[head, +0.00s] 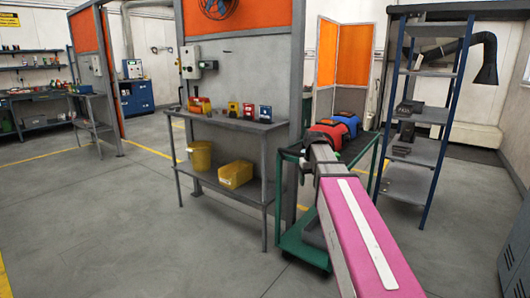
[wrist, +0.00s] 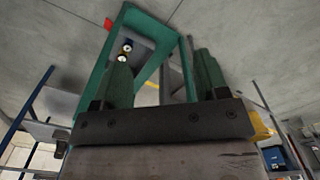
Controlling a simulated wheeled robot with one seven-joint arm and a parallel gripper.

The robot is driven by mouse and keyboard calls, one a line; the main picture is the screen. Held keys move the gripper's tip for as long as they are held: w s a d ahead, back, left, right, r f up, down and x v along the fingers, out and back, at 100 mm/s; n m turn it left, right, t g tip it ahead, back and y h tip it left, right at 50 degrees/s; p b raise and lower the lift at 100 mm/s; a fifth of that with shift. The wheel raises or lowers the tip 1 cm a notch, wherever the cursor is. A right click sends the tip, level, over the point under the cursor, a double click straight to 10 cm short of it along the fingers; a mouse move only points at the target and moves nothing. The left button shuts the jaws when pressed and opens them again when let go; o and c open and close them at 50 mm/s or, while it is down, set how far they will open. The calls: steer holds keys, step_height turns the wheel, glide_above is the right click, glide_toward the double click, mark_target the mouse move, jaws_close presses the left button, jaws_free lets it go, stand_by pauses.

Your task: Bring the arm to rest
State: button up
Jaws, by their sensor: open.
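My arm reaches forward from the lower right of the head view, towards a green cart (head: 303,243). The cart's green frame (wrist: 128,20) shows beyond the fingers there; I cannot tell the distance.
A grey workbench (head: 232,122) with small boxes stands left of the arm, a yellow bin (head: 235,175) on its lower shelf. Red-orange (head: 333,131) and blue (head: 347,121) items sit by the arm's end. A blue-posted shelf rack (head: 410,183) stands right. Floor at left is clear.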

steer(key=s+f, duration=0.9)
steer(key=f, duration=0.3)
steer(key=s+f+m, duration=0.1)
steer(key=s+f, duration=0.8)
steer(key=f, duration=0.4)
steer(key=shift+f, duration=0.2)
